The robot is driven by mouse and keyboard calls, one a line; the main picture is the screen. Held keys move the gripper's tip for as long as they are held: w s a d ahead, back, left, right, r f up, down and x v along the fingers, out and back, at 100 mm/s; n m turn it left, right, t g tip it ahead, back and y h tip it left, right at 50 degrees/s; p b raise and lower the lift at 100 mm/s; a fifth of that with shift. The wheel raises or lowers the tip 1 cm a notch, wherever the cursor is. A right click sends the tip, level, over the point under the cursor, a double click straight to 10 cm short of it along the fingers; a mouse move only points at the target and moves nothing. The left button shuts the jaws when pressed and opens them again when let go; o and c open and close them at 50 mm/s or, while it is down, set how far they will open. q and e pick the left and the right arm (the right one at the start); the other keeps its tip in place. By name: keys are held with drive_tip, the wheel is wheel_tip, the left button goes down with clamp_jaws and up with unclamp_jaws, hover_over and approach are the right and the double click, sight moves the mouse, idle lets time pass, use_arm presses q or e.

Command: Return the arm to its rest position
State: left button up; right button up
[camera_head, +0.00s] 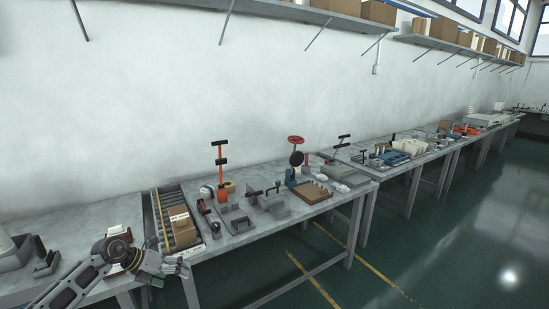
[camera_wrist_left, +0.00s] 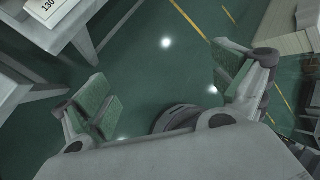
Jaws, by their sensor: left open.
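My left arm comes in from the lower left of the head view. Its gripper (camera_head: 178,266) is by the front edge of the near bench, just below the roller conveyor. In the left wrist view the gripper (camera_wrist_left: 165,85) has its two fingers spread wide apart. Nothing is between them; only the green floor shows beyond. My right arm and gripper are in neither view.
A cardboard box (camera_head: 181,226) sits on the roller conveyor (camera_head: 160,208). The workbench (camera_head: 250,236) to its right carries tools, a red-handled press (camera_head: 296,141) and an orange stand (camera_head: 220,165). The green floor (camera_head: 440,250) at right is clear.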

use_arm(q)
wheel_tip(320, 180, down, 14)
drive_tip(key=w+d+n+t+h, duration=0.1)
drive_tip(key=d+n+t+h, duration=0.3)
drive_tip(key=n, duration=0.6)
drive_tip(key=s+a+f+n+t+y, duration=0.1)
drive_tip(key=s+a+f+n+y, duration=0.25)
drive_tip(key=f, duration=0.45)
drive_tip(key=s+a+f+n+t+y, duration=0.1)
drive_tip(key=s+a+f+n+y, duration=0.1)
drive_tip(key=s+f+n, duration=0.45)
drive_tip(key=s+a+f+n+t+y, duration=0.1)
drive_tip(key=s+a+f+n+y, duration=0.15)
drive_tip(key=f, duration=0.65)
drive_tip(key=s+f+n+g+y, duration=0.25)
drive_tip(key=s+f+n, duration=0.25)
drive_tip(key=s+f, duration=0.5)
drive_tip(key=s+d+f+n+g, duration=0.1)
drive_tip(key=s+f, duration=0.3)
drive_tip(key=s, duration=0.6)
drive_tip(key=s+d+f+n+g, duration=0.2)
drive_tip(key=s+f+g, duration=0.2)
drive_tip(key=s, duration=0.6)
drive_tip(key=s+d+f+n+g, duration=0.2)
drive_tip(key=s+f, duration=0.2)
drive_tip(key=s, duration=0.7)
drive_tip(key=shift+n, duration=0.35)
drive_tip(key=shift+g+y, duration=0.25)
